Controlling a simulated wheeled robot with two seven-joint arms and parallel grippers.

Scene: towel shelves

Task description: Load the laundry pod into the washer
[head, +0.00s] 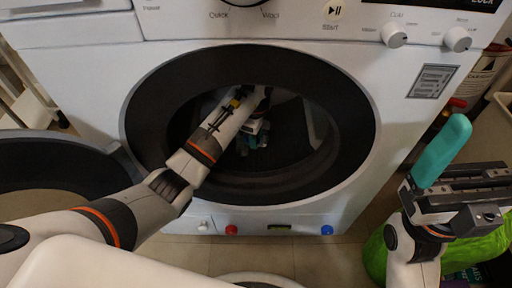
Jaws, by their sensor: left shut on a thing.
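The white front-loading washer (90,60) stands ahead with its round opening clear and its dark door (50,165) swung open to the left. My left arm reaches through the opening, and my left gripper (252,138) is inside the dark drum (290,160). It is shut on a small bluish thing, seemingly the laundry pod (262,141), mostly hidden by the fingers and shadow. My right gripper (462,188) is outside, to the right of the washer. A teal rounded object (441,150) stands up at its left end; whether the jaws grip it is unclear.
The washer's dark rim (357,125) surrounds my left arm closely. Knobs (394,35) are on the panel above. A bright green thing (376,258) lies on the floor under my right gripper. Tiled floor (330,258) is open in front of the washer.

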